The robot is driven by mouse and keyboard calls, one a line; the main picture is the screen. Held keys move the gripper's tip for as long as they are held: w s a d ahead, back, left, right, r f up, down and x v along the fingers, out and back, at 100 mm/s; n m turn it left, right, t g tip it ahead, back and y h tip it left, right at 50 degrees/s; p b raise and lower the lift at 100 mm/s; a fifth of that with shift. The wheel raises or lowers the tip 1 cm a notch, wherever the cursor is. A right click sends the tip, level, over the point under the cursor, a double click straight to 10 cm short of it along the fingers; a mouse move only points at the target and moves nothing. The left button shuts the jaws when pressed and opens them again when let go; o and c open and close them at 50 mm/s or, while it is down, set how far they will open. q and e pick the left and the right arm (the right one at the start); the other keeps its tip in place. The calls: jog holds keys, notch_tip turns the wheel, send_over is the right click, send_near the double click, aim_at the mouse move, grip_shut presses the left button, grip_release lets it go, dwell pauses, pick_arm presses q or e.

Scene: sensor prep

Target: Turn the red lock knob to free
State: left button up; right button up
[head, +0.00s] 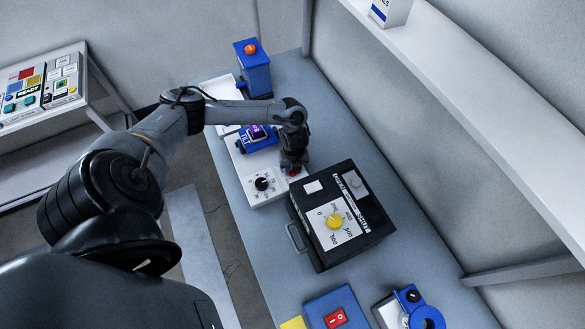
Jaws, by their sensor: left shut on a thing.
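The red lock knob (293,172) shows as a small patch of red under my left gripper (292,168). It sits near the right end of a white panel (254,197), which also carries a black dial (263,184). My left gripper points down from above and is shut on the red knob, hiding most of it. The knob's markings and its angle cannot be made out. My right gripper is not in view.
A black box (316,238) with a yellow knob (334,221) stands close to the gripper's right. A blue device (251,139) and a blue box with an orange top (255,72) are behind. A red switch (337,318) sits at the front. A shelf (470,110) runs along the right.

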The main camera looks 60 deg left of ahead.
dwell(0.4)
pick_arm(q)
jog(key=o, duration=1.1)
jog(key=shift+c, duration=0.2)
jog(key=shift+r, duration=0.1)
notch_tip(320, 180, up, 11)
jog(key=shift+w+p, duration=0.25)
jog(key=shift+p, duration=0.1)
jog(key=shift+f, duration=0.2)
